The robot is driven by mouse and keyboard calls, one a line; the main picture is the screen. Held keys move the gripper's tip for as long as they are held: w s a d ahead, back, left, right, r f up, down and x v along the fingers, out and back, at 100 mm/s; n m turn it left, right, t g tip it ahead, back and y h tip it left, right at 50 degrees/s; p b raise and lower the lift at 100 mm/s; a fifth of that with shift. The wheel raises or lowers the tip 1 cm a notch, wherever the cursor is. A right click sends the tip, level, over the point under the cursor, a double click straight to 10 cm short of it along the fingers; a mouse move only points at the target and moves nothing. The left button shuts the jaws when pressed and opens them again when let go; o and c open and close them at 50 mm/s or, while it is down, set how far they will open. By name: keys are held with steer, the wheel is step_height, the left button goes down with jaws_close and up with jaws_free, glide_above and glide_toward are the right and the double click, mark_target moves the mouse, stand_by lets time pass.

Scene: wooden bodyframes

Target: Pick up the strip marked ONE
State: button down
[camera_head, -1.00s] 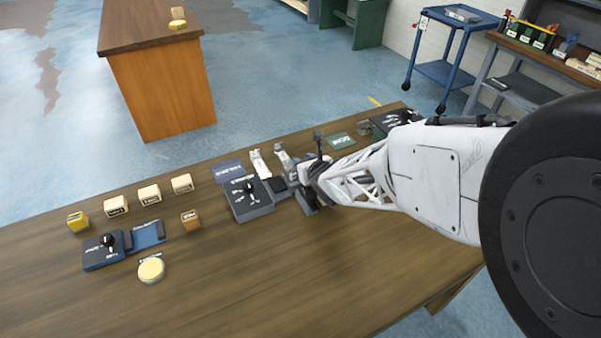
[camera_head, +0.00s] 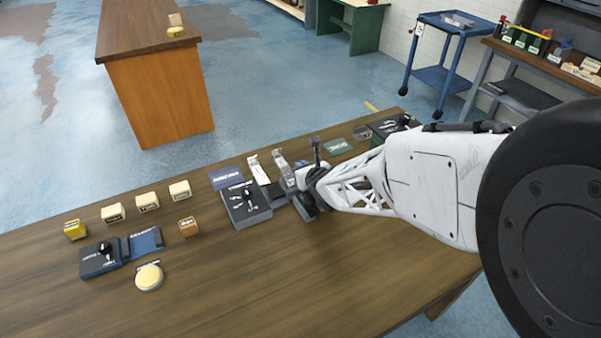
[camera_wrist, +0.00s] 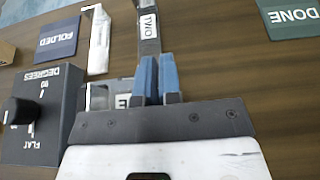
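My gripper (camera_wrist: 158,62) shows two blue fingers close together with a narrow gap; whether they grip anything is unclear. In the head view my gripper (camera_head: 300,196) is low over the table by the strips. A metal strip with a white label (camera_wrist: 98,97) lies crosswise at the left finger; only an "E" reads, and the fingers hide the rest. A strip marked TWO (camera_wrist: 149,25) lies just beyond the fingertips. Another pale strip (camera_wrist: 98,40) lies to its left, its label unreadable. Two strips also show in the head view, one pale (camera_head: 257,169) and one grey (camera_head: 284,168).
The dark DEGREES box (camera_wrist: 42,112) with a knob stands left of my gripper. The blue FOLDED mat (camera_wrist: 57,38) and green DONE mat (camera_wrist: 290,17) lie beyond. The table's front is clear.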

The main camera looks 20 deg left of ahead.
steer(key=shift+r, duration=5)
steer(key=shift+w, duration=0.1)
